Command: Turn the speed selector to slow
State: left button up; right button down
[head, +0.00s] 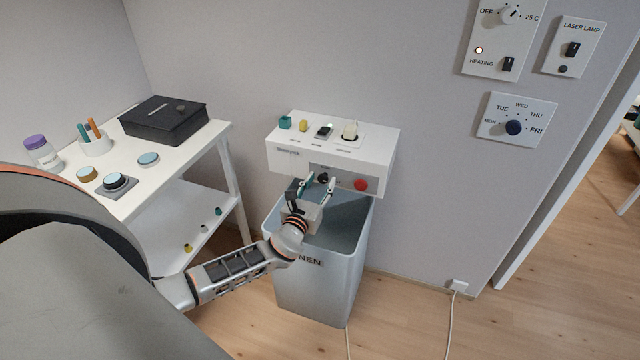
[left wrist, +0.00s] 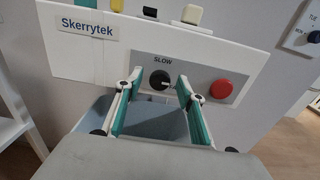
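The speed selector (left wrist: 160,79) is a round black knob on the grey front panel of a white control box (head: 385,147). The word SLOW is printed above it, and its pale pointer mark points roughly right in the left wrist view. In the head view the knob (head: 322,178) is partly hidden by my gripper. My left gripper (head: 319,184) is open in front of the panel. In the left wrist view its teal-padded fingers (left wrist: 160,84) stand apart on either side of the knob, with nothing held between them. Whether they touch it, I cannot tell. My right gripper is not in view.
A red button (left wrist: 222,88) sits right of the knob. Small coloured controls (head: 303,126) line the box top. A grey-blue linen bin (head: 318,285) stands below. A white cart (head: 178,165) with jars and a black case (head: 165,120) is left. Wall panels (head: 517,120) are right.

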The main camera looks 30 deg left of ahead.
pick_arm(q)
jog(key=c, duration=1.1)
jog(key=shift+o, duration=0.2)
